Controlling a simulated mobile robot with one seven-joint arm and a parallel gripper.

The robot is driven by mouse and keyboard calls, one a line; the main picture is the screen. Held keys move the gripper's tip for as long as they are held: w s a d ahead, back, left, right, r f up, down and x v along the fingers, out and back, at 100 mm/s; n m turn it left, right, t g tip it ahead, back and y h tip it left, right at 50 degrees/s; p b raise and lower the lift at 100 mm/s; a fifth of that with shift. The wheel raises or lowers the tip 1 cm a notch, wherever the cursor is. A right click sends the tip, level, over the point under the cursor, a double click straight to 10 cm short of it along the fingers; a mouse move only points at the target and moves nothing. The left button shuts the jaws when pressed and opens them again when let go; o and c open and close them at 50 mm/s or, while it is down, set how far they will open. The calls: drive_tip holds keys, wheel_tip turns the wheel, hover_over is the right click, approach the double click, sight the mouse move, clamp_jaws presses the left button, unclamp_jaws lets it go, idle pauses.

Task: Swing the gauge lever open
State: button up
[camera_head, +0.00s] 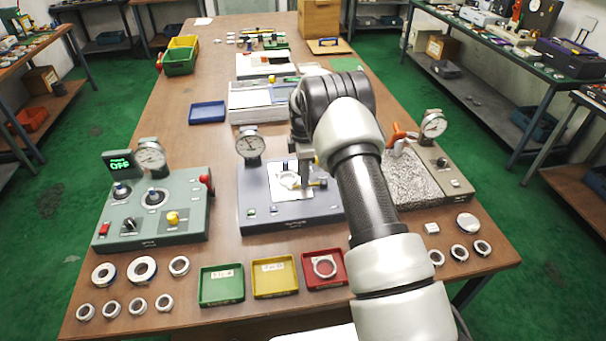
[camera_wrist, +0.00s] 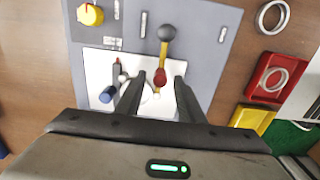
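The middle gauge station (camera_head: 262,214) is a blue-grey box with a white plate (camera_wrist: 96,64) and a dial gauge (camera_head: 250,145). A lever (camera_wrist: 164,55) with a dark ball end, yellow shaft and red part lies over the plate's edge in the wrist view. In the head view, a yellow piece shows beside a pale ring (camera_head: 289,181) on the plate. My gripper (camera_wrist: 158,88) is open above the plate, its two fingers apart on either side of the lever's red end. Contact cannot be told. A smaller red and blue fitting (camera_wrist: 112,85) is left of the fingers.
Green (camera_head: 221,285), yellow (camera_head: 274,277) and red (camera_head: 324,269) trays stand in front; the red one holds a ring. A green-grey station (camera_head: 150,210) is left, a granite-like block (camera_head: 415,180) right. Several loose rings lie along the front. My arm hides the station's right side.

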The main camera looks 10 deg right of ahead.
clamp_jaws()
